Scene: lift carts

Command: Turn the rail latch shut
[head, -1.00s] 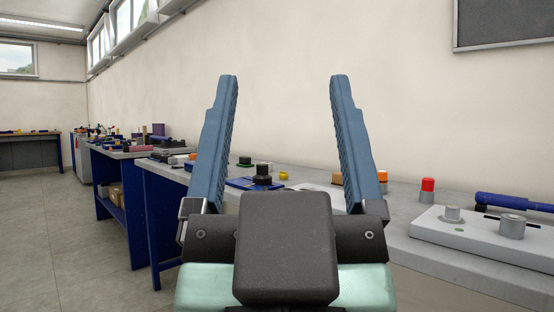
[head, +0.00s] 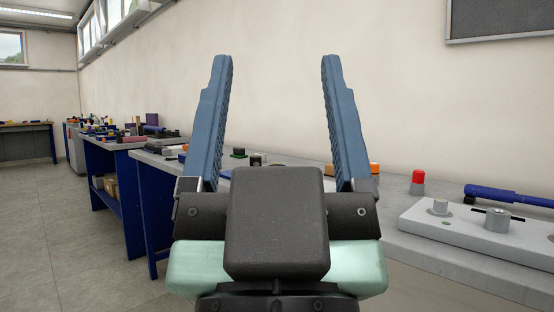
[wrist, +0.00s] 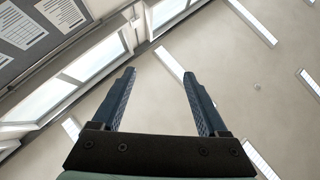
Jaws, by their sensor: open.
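My gripper (head: 276,62) is open and empty, its two blue fingers pointing up in front of the pale wall in the head view. A blue bar (head: 508,197) with a black foot lies behind a light grey plate (head: 470,239) on the bench at the right. I cannot tell for sure whether this bar is the rail latch, or how it is turned. The gripper is well left of it and apart from it.
The grey bench (head: 408,255) runs along the wall. A red-topped cylinder (head: 418,182) and an orange block (head: 374,168) stand on it. Two grey knobs (head: 497,220) rise from the plate. My gripper hides part of the bench. Open floor (head: 60,220) lies to the left.

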